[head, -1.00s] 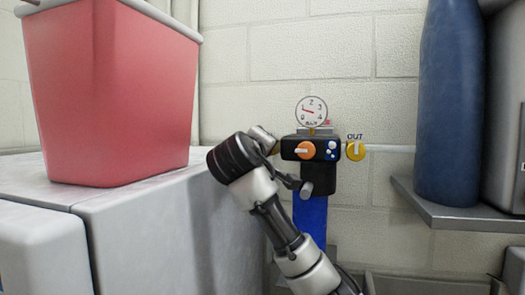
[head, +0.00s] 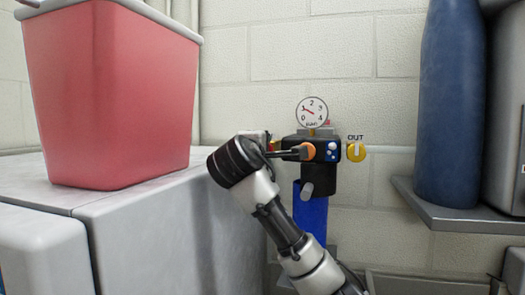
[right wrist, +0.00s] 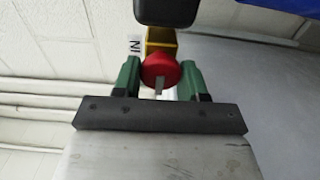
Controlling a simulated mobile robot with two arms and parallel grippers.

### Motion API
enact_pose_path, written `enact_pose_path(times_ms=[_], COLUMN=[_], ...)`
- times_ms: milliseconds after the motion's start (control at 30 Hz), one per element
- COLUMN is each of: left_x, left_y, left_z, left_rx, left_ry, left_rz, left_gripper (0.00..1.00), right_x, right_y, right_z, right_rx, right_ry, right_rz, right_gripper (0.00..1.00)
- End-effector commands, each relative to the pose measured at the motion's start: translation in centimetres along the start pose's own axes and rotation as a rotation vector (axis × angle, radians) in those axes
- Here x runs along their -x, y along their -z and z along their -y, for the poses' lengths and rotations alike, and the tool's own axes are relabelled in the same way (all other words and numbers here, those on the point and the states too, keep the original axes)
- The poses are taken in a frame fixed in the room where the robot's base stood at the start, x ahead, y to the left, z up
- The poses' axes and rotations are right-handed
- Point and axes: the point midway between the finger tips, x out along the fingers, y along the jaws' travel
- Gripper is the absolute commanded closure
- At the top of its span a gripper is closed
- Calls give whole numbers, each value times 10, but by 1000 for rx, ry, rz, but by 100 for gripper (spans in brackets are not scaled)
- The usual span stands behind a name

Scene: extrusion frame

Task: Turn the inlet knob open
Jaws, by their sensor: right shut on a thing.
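The inlet knob (right wrist: 160,72) is red with a grey bar across it, in front of a yellow fitting (right wrist: 161,42) beside an "IN" mark in the right wrist view. My right gripper (right wrist: 160,76) has its green fingers on both sides of the knob and is shut on it. In the head view my right gripper (head: 272,144) is at the left side of the black regulator (head: 322,170), and the inlet knob there is mostly hidden by it. The regulator carries an orange knob (head: 309,151) and a round gauge (head: 312,111). My left gripper is not in view.
A blue bowl (head: 310,215) hangs below. A red bin (head: 110,95) stands on the grey cabinet (head: 150,205) at left. A blue bottle (head: 448,110) stands on a right shelf (head: 460,213).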

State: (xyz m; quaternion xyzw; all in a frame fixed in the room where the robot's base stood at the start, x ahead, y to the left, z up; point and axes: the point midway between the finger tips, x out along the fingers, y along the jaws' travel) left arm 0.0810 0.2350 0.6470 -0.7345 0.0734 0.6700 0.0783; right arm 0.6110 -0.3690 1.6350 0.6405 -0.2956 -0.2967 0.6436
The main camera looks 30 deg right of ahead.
Motion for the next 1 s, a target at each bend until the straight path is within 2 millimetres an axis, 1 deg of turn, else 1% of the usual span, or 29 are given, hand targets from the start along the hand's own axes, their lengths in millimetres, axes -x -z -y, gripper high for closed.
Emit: enact_pose_path(times_ms=[433,467,600,867,1000], left_x=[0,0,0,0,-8], left_y=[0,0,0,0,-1], left_z=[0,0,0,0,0], left_rx=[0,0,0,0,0], left_ry=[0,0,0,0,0], left_rz=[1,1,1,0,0], left_gripper=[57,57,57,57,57], right_x=[0,0,0,0,10], right_y=[1,1,1,0,1], right_z=[2,2,2,1,3], right_rx=[14,14,13,11,9], right_ry=[3,3,3,1,-1], right_rz=[-2,-2,-1,-1,-3], right_gripper=[81,56,35,34,34])
